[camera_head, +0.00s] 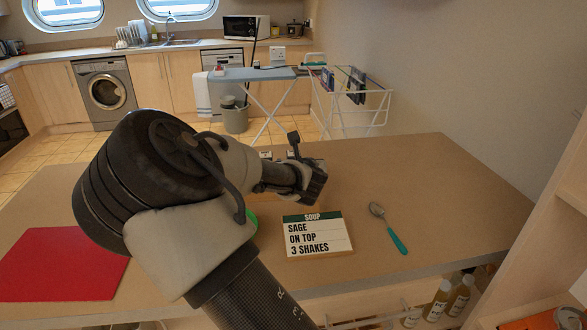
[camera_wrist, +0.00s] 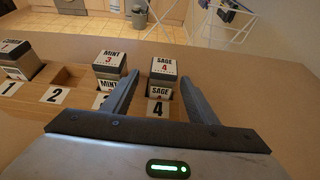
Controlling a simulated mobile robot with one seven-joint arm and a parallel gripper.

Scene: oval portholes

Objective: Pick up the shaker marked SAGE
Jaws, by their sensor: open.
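The shaker marked SAGE (camera_wrist: 165,69) has a white label with a red 4 on top and stands upright in the wooden rack (camera_wrist: 75,76), at the slot numbered 4. In the wrist view my gripper (camera_wrist: 160,76) is open and empty. Its fingers appear on either side of the SAGE shaker, with gaps showing; I cannot tell how far they reach along it. In the head view my gripper (camera_head: 308,165) is over the counter, and my arm hides most of the rack and shakers.
A MINT shaker (camera_wrist: 109,63) stands just left of the SAGE one; another shaker (camera_wrist: 18,58) is at the far left. On the counter (camera_head: 400,170) are a SOUP card (camera_head: 318,236), a teal-handled spoon (camera_head: 390,229) and a red mat (camera_head: 60,264). The counter's right side is mostly clear.

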